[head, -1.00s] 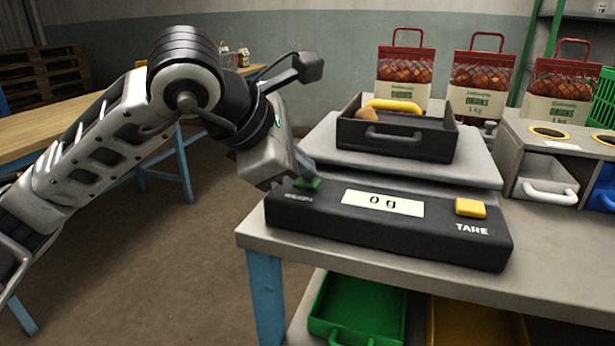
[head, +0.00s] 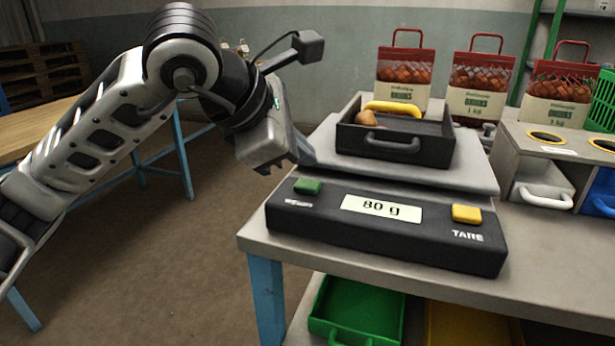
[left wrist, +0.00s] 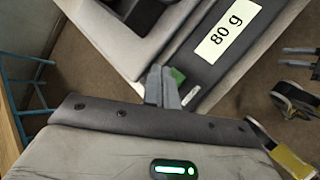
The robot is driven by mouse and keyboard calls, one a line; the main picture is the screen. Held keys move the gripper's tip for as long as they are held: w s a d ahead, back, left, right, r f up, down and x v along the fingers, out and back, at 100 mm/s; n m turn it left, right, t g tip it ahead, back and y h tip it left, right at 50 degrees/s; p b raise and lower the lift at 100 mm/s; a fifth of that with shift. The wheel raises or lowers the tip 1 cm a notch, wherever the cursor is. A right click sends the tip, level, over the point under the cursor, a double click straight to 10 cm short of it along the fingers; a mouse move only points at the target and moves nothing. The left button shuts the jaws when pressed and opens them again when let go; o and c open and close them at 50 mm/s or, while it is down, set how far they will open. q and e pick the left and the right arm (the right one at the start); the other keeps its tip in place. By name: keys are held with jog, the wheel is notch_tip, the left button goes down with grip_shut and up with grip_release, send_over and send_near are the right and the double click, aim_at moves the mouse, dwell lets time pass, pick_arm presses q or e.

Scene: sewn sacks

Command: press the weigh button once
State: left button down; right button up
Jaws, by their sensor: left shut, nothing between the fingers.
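The black scale (head: 385,245) stands on the bench with a green button (head: 307,187) at its left end; the worn label below it is hard to read. Its display (head: 381,208) reads 80 g. The yellow button (head: 467,213) is marked TARE. My left gripper (head: 303,160) is shut and empty, above the green button and slightly behind it, apart from it. In the left wrist view, the shut fingers (left wrist: 162,86) partly cover the green button (left wrist: 178,76). The display (left wrist: 228,30) shows 80 g there too.
A black tray (head: 395,160) with a yellow handle and a brown item sits on the scale's platform (head: 475,179). Several red-topped sacks (head: 480,93) stand behind. A grey unit with bins (head: 545,185) is at right. Green and yellow trays (head: 358,307) lie below the bench.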

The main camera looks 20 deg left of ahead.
aim_at(301, 186)
pick_arm(q)
jog(key=shift+r+p, duration=1.05)
jog(key=shift+r, duration=0.9)
jog(key=shift+f, duration=0.1)
